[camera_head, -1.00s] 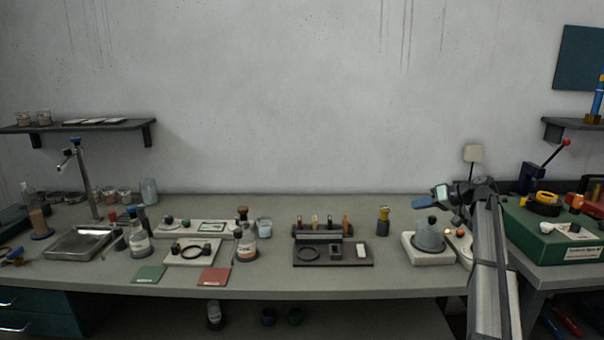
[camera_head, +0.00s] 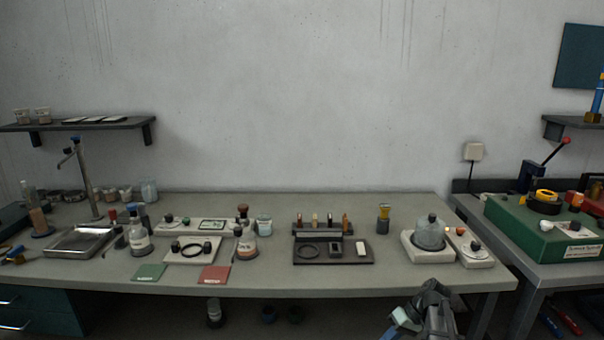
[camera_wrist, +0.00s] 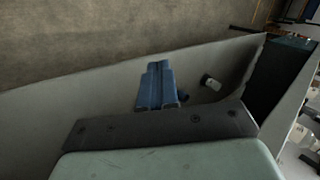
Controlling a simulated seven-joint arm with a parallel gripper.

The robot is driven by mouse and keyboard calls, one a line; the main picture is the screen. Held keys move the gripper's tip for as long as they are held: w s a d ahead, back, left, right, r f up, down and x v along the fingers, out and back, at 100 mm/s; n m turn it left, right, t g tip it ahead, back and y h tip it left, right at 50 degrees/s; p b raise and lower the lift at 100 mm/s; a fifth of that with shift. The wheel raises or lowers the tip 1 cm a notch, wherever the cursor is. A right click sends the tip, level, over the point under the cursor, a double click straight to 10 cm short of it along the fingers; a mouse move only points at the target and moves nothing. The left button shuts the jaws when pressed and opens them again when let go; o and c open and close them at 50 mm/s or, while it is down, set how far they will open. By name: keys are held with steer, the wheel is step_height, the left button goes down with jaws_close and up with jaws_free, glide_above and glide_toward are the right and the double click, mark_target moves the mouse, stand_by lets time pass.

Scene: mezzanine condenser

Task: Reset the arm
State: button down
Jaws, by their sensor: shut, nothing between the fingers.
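My gripper is low at the bottom right of the head view, in front of the bench's front edge and below the bench top. In the head view its blue fingers (camera_head: 398,322) show only in part beside the dark wrist. In the wrist view the two blue fingers (camera_wrist: 156,86) lie side by side, shut, with nothing between them. The gripper is apart from everything on the bench.
The bench (camera_head: 330,283) has a glass dome on a white base (camera_head: 428,255) nearest above my arm. A dark tray (camera_head: 332,261) and several bottles stand further left. A side table with a green case (camera_head: 545,232) is at right. The front strip of the bench is mostly clear.

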steer(key=s+a+f+m+g+h, duration=0.15)
steer(key=s+a+f, duration=0.25)
steer(key=s+f, duration=0.6)
steer(key=s+a+f+m+g+h, duration=0.1)
steer(key=s+a+f+g+h, duration=0.15)
steer(key=s+f, duration=0.75)
steer(key=s+a+f+h, duration=0.1)
steer(key=s+f, duration=0.5)
steer(key=s, duration=0.4)
steer(key=s+a+f+g+h, duration=0.1)
steer(key=s+f+h, duration=0.1)
steer(key=s+f, duration=0.4)
steer(key=s, duration=0.5)
steer(key=shift+f+g, duration=0.3)
stand_by(2.2)
